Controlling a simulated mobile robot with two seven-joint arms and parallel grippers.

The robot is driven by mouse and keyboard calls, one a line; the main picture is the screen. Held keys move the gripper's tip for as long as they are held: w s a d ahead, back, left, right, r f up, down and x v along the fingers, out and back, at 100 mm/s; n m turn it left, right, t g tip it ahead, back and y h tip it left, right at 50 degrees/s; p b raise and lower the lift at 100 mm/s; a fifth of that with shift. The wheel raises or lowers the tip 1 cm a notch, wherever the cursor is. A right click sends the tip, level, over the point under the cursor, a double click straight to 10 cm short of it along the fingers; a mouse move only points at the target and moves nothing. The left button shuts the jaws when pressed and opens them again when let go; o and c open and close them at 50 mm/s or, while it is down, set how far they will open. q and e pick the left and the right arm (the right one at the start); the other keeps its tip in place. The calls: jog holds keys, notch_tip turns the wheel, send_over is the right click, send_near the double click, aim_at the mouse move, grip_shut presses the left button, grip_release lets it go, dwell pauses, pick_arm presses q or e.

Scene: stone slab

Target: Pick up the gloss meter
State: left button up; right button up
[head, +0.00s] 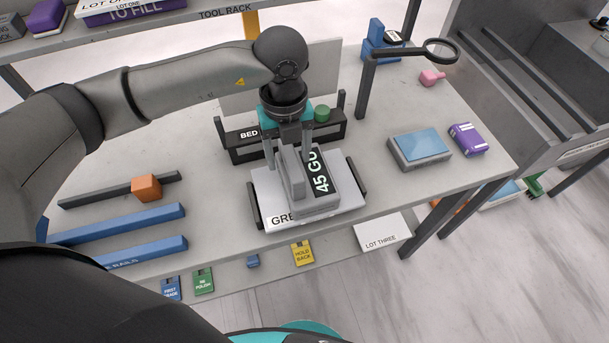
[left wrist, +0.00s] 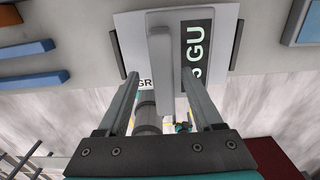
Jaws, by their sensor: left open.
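The gloss meter (head: 318,207) is a grey block with a raised grey grip bar and a black display reading "45 GU". It sits on a pale slab (head: 346,204) whose label is partly covered, showing "GRE". My left gripper (head: 288,150) is open above it, pointing down. In the left wrist view, the fingers of the left gripper (left wrist: 160,76) appear on either side of the line of the meter's grip bar (left wrist: 160,50). I cannot tell whether the fingers touch the bar. My right gripper is not in view.
A black rack marked "BED" (head: 246,151) stands close behind the slab. Dark side rails flank the slab. Blue rails (head: 120,224) and an orange block (head: 146,187) lie left. A grey block with blue top (head: 420,146) and a purple box (head: 467,139) stand right.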

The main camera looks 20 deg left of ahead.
aim_at(306, 171)
pick_arm(q)
jog(key=f, duration=0.4)
jog(key=shift+d+f, duration=0.1)
jog(key=shift+d, duration=0.15)
jog(key=shift+c, duration=0.4)
grip_shut()
dwell(0.7)
